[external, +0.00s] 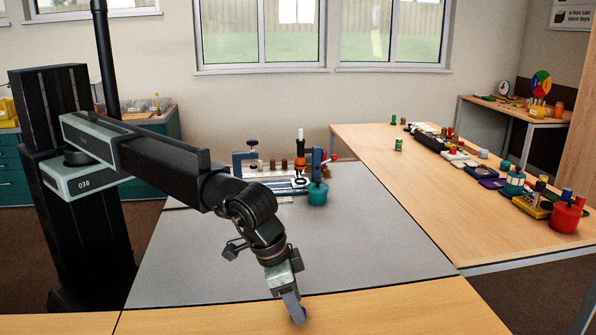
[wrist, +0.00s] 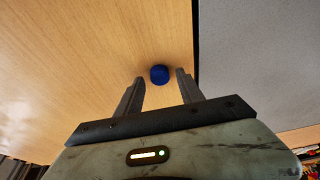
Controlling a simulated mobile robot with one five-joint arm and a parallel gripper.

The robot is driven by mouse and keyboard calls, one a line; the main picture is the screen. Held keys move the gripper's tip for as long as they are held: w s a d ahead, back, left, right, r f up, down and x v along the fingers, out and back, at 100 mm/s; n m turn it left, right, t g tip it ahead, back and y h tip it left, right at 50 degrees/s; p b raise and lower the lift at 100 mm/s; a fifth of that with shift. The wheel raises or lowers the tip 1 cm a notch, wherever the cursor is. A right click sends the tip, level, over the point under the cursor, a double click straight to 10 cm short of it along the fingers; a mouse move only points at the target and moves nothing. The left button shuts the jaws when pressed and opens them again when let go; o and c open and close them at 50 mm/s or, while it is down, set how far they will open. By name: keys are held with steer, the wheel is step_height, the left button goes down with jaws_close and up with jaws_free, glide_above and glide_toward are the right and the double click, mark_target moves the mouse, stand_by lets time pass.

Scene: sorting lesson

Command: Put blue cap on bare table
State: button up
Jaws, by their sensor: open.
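The blue cap (wrist: 159,75) is a small round dark-blue disc on the bare wooden table top in the wrist view. In the external view the blue cap (external: 299,315) shows only in part at my fingertips, low in the picture. My gripper (wrist: 158,80) is open, with one finger on each side of the cap and a gap showing on both sides. My gripper (external: 296,312) also shows in the external view, pointing down at the front wooden table.
A grey mat (external: 215,245) lies behind the front wooden strip (external: 400,312). A teal pot (external: 317,193) and a blue clamp frame (external: 240,165) stand at its back. The right table (external: 440,190) carries several jars and trays, and a red pot (external: 565,218).

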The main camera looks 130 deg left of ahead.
steer(key=p+v, duration=1)
steer(key=v, duration=0.2)
steer(key=s+a+f+m+g+h, duration=0.1)
steer(key=s+m, duration=0.8)
steer(key=s, duration=2.5)
steer(key=shift+s+a+f+g+h, duration=0.2)
steer(key=shift+a+f+g+h, duration=0.15)
steer(key=shift+g+h, duration=0.35)
